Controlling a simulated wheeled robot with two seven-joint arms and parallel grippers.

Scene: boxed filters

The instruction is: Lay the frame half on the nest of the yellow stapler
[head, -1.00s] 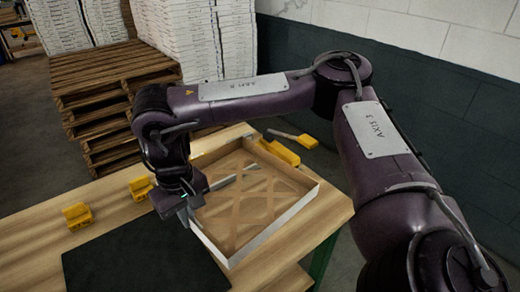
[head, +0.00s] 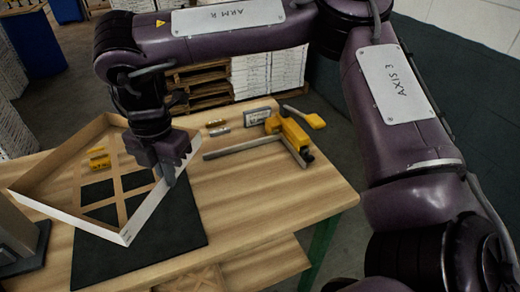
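The frame half (head: 147,216) is a shallow square tray shape with pale outer walls and a brown lattice with open gaps. My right gripper (head: 168,174) is shut on its right-hand wall, with the frame half over the dark mat; the mat shows through the gaps. The yellow stapler (head: 290,134) stands at the bench's far right, apart from the frame half. Its nest (head: 243,147) has thin grey metal bars meeting at a corner by the stapler, and it is empty. My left gripper is not in view.
The dark mat (head: 180,225) lies on the wooden bench. A yellow block (head: 99,160) shows through the frame half. A grey upright thing on a dark base (head: 20,245) stands at left. Small metal pieces (head: 217,128) lie behind the nest. Bare wood separates mat and nest.

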